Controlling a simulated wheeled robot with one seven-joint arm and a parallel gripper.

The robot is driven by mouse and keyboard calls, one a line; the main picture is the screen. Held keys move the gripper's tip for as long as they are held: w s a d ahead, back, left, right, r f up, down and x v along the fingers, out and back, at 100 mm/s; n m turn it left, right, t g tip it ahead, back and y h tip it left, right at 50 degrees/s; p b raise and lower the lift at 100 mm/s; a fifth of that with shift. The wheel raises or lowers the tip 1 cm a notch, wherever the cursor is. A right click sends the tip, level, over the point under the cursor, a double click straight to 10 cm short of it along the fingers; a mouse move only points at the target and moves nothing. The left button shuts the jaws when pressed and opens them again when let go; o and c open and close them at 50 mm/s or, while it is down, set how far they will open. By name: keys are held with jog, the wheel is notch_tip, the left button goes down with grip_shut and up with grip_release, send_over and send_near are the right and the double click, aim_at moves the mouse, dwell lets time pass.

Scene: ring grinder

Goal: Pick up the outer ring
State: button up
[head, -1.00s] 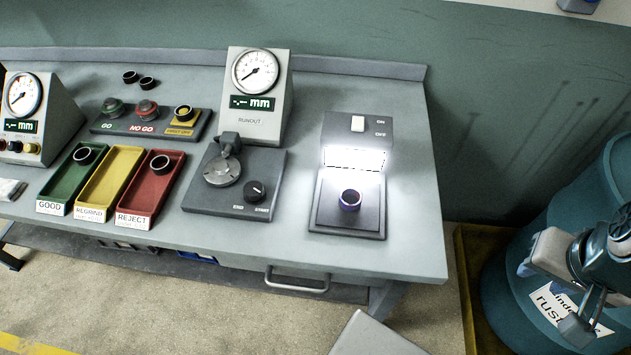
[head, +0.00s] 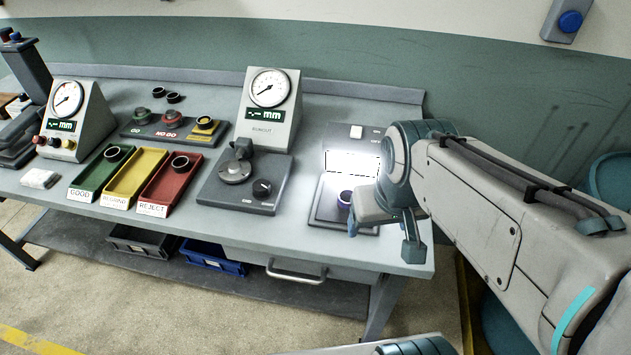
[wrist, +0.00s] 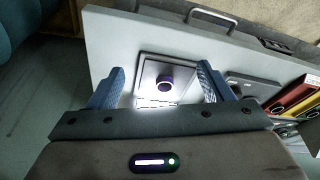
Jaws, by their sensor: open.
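The outer ring is a dark ring with a purple tint (head: 345,199) on the plate of the lit inspection stand (head: 322,215) at the right of the bench. In the wrist view the ring (wrist: 165,84) sits between and beyond my two blue fingers, seen from above. My gripper (wrist: 161,85) is open and empty, with a finger on each side of the ring's line of sight. In the head view my gripper (head: 382,230) is beside and above the stand and partly hides it. I cannot tell the exact height gap to the ring.
The runout gauge (head: 268,110) with its base stands left of the lit stand. Green, yellow and red trays (head: 168,190) lie further left; the green and red ones each hold a ring. The stand's bright lamp panel (head: 350,163) rises behind the ring.

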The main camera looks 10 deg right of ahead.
jog(key=w+r+n+g, duration=0.1)
jog(key=w+n, duration=0.3)
jog(key=w, duration=0.5)
jog(key=n+g, duration=0.2)
jog(key=n, duration=0.2)
send_over(348, 191)
jog(key=s, duration=0.2)
notch_tip(348, 191, down, 3)
jog(key=shift+n, duration=0.3)
jog(key=f+p, duration=0.1)
jog(key=f, duration=0.5)
jog(key=f+p, duration=0.1)
jog(key=f, duration=0.6)
jog(key=shift+a+f, duration=0.2)
jog(key=shift+f, duration=0.1)
jog(key=c, duration=1.2)
jog(key=shift+r, duration=0.15)
